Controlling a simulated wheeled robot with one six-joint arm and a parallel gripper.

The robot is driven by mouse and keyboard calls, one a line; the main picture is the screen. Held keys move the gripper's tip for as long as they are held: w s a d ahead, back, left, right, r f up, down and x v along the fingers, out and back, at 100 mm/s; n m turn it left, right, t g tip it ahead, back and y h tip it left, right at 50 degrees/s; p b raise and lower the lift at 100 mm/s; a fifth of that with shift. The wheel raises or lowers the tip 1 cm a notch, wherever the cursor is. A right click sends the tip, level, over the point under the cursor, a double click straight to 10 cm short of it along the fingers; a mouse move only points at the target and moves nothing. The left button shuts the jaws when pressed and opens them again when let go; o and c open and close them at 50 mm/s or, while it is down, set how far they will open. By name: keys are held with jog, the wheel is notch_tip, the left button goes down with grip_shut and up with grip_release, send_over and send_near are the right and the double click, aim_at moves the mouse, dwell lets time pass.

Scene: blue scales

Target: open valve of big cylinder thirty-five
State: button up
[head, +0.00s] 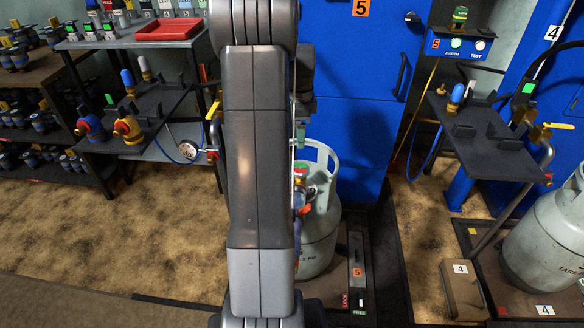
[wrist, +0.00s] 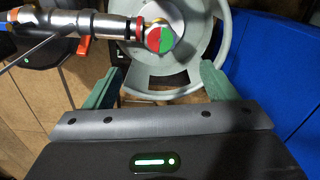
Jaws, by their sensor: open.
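A big grey-green cylinder (head: 318,240) stands on the scale marked 5, partly hidden behind my arm; I cannot read a number thirty-five on it. Its top collar ring (wrist: 209,62) fills the upper middle of the wrist view. The valve knob (wrist: 160,38), half red and half green, faces the wrist camera inside the collar. A metal connector (wrist: 95,28) joins the valve from the left. My gripper (wrist: 159,82) is open and empty. Its two green fingers are spread apart below the knob in the picture, one to each side. I cannot tell whether they touch the collar.
Another big cylinder (head: 548,240) stands at the right on scale 4. Blue cabinets (head: 350,120) stand behind.

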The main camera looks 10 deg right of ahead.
aim_at(299, 168)
notch_tip(299, 168, down, 14)
jog(key=b, duration=0.4)
jog(key=shift+r, duration=0.1)
jog(key=c, duration=1)
